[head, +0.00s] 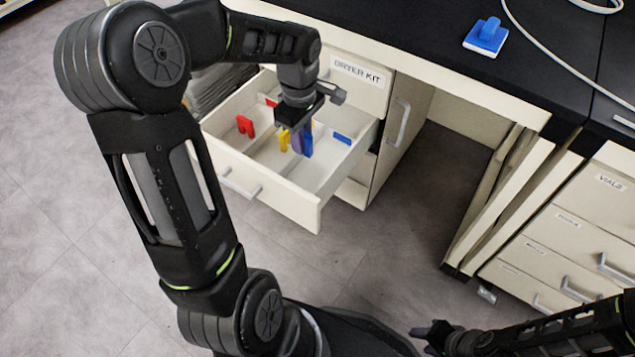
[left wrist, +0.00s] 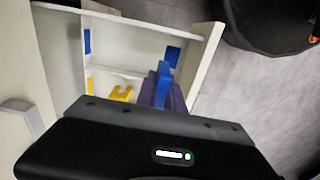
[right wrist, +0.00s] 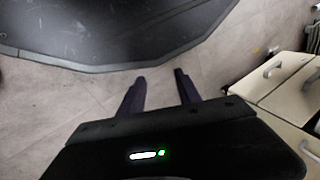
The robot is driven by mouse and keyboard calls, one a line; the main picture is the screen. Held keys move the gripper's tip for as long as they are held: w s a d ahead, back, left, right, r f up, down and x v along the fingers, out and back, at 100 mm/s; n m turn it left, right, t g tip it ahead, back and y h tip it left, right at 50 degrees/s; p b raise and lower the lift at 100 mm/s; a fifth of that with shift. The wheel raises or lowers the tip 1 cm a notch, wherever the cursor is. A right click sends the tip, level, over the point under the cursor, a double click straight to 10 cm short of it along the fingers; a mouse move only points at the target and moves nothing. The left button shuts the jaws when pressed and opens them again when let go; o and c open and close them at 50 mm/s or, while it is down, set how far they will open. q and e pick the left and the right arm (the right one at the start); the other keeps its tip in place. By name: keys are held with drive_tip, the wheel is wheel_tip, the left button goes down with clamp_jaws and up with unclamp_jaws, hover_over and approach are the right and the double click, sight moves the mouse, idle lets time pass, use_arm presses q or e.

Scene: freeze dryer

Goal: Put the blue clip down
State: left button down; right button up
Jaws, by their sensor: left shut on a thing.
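My left gripper (head: 299,140) is shut on the blue clip (head: 307,142), inside or just above the open drawer (head: 290,199) marked DRYER KIT. In the left wrist view the blue clip (left wrist: 163,72) stands up between the dark fingers (left wrist: 161,92). I cannot tell whether the clip touches the drawer floor. A yellow clip (head: 284,140) is just left of it, also seen in the left wrist view (left wrist: 122,93). A red clip (head: 245,126) stands in the left compartment. My right gripper (right wrist: 160,84) is open and empty, low over the floor, away from the drawer.
A flat blue piece (head: 342,138) is at the drawer's right side. Thin dividers split the drawer. A blue block with a handle (head: 487,36) and a white cable lie on the black bench (head: 420,40). A drawer cabinet (head: 575,240) stands at right. The floor between is clear.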

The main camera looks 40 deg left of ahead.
use_arm(q)
wheel_tip(320, 180, down, 5)
drive_tip(key=shift+r+b, duration=0.1)
drive_tip(key=shift+b, duration=0.65)
use_arm(e)
drive_tip(key=f, duration=0.3)
drive_tip(key=shift+w+d, duration=0.4)
use_arm(q)
drive_tip(key=b, duration=0.2)
hover_over(305, 188)
drive_tip(key=shift+f, duration=2.5)
use_arm(e)
drive_tip(key=shift+w+d+f, duration=0.1)
drive_tip(key=shift+w+f, duration=0.1)
drive_tip(key=shift+f, duration=0.75)
use_arm(q)
wheel_tip(305, 188, down, 4)
drive_tip(key=shift+s+f+b, duration=0.1)
drive_tip(key=shift+f+b, duration=0.05)
drive_tip(key=shift+b, duration=0.7)
drive_tip(key=shift+f, duration=0.35)
use_arm(e)
wheel_tip(305, 188, down, 2)
drive_tip(key=shift+w+f, duration=0.1)
drive_tip(key=shift+w, duration=0.05)
